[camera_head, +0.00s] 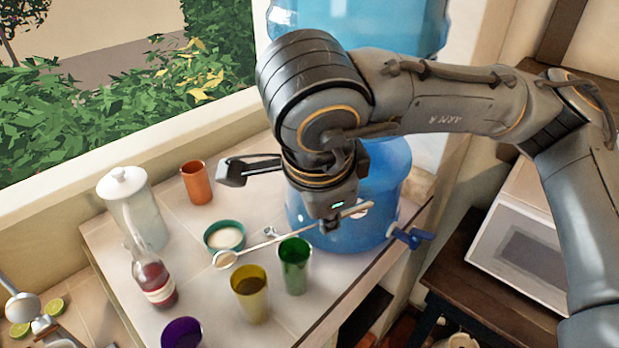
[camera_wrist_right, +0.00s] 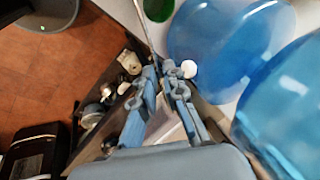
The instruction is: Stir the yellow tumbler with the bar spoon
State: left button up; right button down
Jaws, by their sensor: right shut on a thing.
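The yellow tumbler (camera_head: 250,303) stands upright near the front of the white shelf top, with dark contents inside. My right gripper (camera_head: 331,224) is shut on the bar spoon (camera_head: 275,240), behind and to the right of the tumbler. The spoon lies slanted, its round bowl (camera_head: 225,259) at the left end, apart from the tumbler and to its upper left in the picture. In the right wrist view the thin spoon shaft (camera_wrist_right: 147,32) runs up from between the fingertips (camera_wrist_right: 163,72); its bowl is out of that view. My left gripper is not in view.
A green tumbler (camera_head: 294,270) stands right beside the yellow one. A teal bowl (camera_head: 209,238), orange cup (camera_head: 196,185), purple cup (camera_head: 182,333), red bottle (camera_head: 153,277) and white-lidded jug (camera_head: 148,222) stand around. A blue water dispenser (camera_head: 390,165) stands behind my gripper.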

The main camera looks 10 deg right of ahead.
jog(key=m+g+p, duration=0.1)
jog(key=d+m+p, duration=0.1)
jog(key=g+p, duration=0.1)
jog(key=shift+s+d+f+m+g+y+p, duration=0.25)
jog(key=shift+d+f+m+g+y+p, duration=0.05)
jog(key=shift+d+f+m+y+p, duration=0.1)
jog(key=shift+s+d+f+m+g+y+p, duration=0.15)
jog(key=shift+d+f+m+g+y+p, duration=0.3)
jog(key=shift+f+m+g+p, duration=0.35)
jog(key=shift+r, duration=0.15)
